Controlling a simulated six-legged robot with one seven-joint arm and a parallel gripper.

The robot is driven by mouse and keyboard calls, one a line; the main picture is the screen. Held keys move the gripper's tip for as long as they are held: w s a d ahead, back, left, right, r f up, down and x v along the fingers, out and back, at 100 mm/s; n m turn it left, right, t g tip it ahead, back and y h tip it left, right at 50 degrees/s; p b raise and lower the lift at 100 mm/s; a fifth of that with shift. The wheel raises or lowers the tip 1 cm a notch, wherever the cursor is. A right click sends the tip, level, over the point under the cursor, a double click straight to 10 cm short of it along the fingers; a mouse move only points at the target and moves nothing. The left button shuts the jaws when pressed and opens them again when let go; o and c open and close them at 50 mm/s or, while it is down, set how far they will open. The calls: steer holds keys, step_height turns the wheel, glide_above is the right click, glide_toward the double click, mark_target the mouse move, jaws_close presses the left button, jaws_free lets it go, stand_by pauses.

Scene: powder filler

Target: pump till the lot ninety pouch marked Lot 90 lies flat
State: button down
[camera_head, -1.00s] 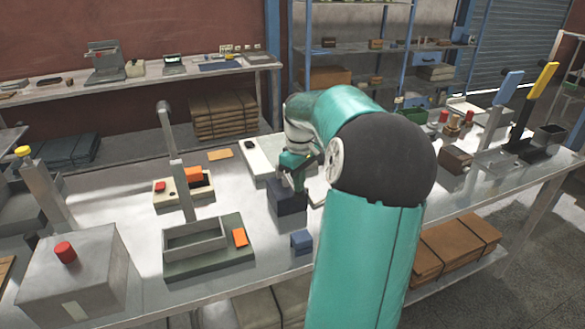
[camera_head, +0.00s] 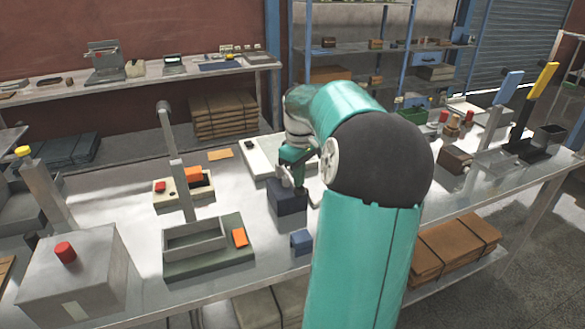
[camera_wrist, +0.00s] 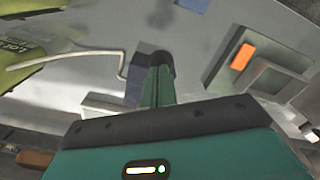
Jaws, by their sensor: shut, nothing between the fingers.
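A yellow-green pouch (camera_wrist: 32,30) shows at the upper left of the wrist view, with lettering that reads about "LOT 9"; the rest is cut off. I cannot tell how flat it is. A pale hose (camera_wrist: 65,60) runs from its side towards my gripper. In the head view my arm hides the pouch. My gripper (camera_head: 293,182) is over a dark blue block (camera_head: 288,202) on the bench; I cannot tell if they touch. In the wrist view my gripper (camera_wrist: 161,62) has its fingers together and empty, partly covering a small blue block (camera_wrist: 134,72).
A small blue cube (camera_head: 302,242) stands in front of the dark block. To the left are a grey open tray (camera_head: 195,240) with an orange piece, and a grey box (camera_head: 75,285) with a red knob. A brown box (camera_head: 455,160) sits right of my arm.

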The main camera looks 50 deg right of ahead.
steer(key=shift+w+d+r, duration=0.1)
steer(key=shift+r, duration=1.05)
steer(key=shift+w+r, duration=0.1)
steer(key=shift+r, duration=1.05)
stand_by(0.9)
steer(key=shift+r, duration=2.95)
steer(key=w+a+t+h, duration=0.2)
steer(key=w+a, duration=0.1)
steer(key=a, duration=2.1)
steer(key=s+a+f+t+y, duration=0.1)
steer(key=s+a+f, duration=0.2)
steer(key=s+a, duration=0.2)
steer(key=s+a+f+t+y, duration=0.1)
steer(key=s+a+f, duration=0.3)
steer(key=a, duration=0.8)
steer(key=shift+s+a+t, duration=0.2)
steer(key=shift+s+t, duration=0.6)
